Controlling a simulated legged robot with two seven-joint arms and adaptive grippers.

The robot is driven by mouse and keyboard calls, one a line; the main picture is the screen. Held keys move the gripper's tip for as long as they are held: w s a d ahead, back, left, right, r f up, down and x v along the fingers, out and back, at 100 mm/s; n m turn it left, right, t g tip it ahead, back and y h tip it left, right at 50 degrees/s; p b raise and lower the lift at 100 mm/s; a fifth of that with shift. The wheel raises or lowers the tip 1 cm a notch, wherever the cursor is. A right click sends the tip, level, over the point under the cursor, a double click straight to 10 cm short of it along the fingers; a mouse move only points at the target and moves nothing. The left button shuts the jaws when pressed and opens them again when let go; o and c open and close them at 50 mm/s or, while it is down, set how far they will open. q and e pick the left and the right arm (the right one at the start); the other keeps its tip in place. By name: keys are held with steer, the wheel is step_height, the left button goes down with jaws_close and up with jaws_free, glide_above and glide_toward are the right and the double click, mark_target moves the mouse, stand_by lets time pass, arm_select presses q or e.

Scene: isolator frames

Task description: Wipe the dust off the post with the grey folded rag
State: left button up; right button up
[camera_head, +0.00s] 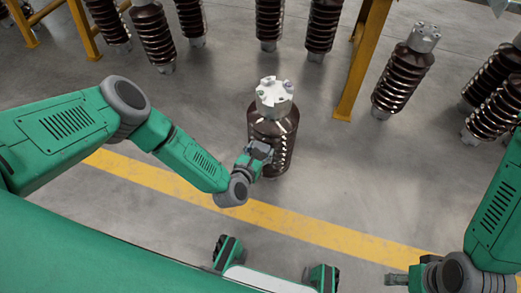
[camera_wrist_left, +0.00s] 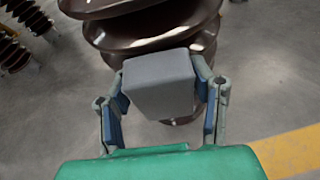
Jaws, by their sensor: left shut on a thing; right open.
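The post (camera_head: 270,128) is a dark brown ribbed insulator with a pale metal cap, upright on the floor near the middle of the head view. Its ribs also fill the top of the left wrist view (camera_wrist_left: 150,32). The grey folded rag (camera_wrist_left: 158,82) is a block between the fingers of my left gripper (camera_head: 259,154), which is shut on it. The rag is at the near side of the post, close against the ribs; contact is hard to tell. My right gripper (camera_head: 396,279) is at the lower right of the head view, apart from the post and holding nothing visible.
Several similar brown insulators (camera_head: 405,72) stand at the back and right. Yellow frame legs (camera_head: 359,70) rise behind. A yellow line (camera_head: 310,228) crosses the grey floor. The floor around the post is clear.

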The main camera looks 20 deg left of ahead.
mark_target(263, 134)
arm_select(q)
steer(key=shift+w+r+p, duration=0.15)
steer(key=shift+r+p, duration=0.85)
steer(key=shift+r, duration=0.75)
steer(key=shift+w+r+p, duration=0.1)
steer(key=shift+r+p, duration=0.85)
steer(key=shift+r, duration=0.8)
step_height(263, 134, down, 6)
steer(key=b, duration=0.6)
steer(key=shift+s+r, duration=0.1)
steer(key=shift+r, duration=0.1)
steer(key=shift+f+b, duration=0.3)
steer(key=shift+f, duration=2.25)
steer(key=shift+r+p, duration=1.1)
steer(key=shift+r, duration=0.55)
steer(key=shift+w+r+p, duration=0.2)
steer(key=shift+r+p, duration=1)
steer(key=shift+r, duration=1.05)
steer(key=shift+r+p, duration=0.95)
steer(key=shift+r, duration=0.65)
steer(key=shift+f, duration=0.1)
